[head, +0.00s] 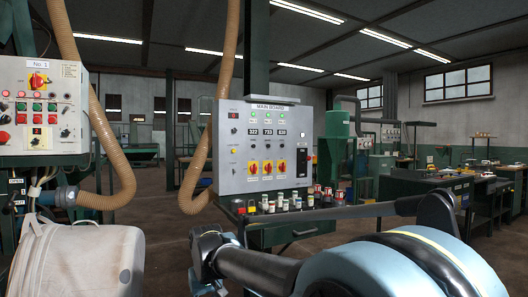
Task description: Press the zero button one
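The grey main board panel (268,148) hangs upright in the middle of the head view. The small lettering is too fine to read, so I cannot tell which button is the zero button. My arm reaches across the lower right and centre, but I cannot make out my gripper.
A ribbed tan hose (92,120) curves beside the No. 1 box, and another (212,110) hangs left of the main board. A pale bulky container (75,260) fills the lower left. Several small jars (302,198) stand below the main board. Workbenches (430,187) stand at the right.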

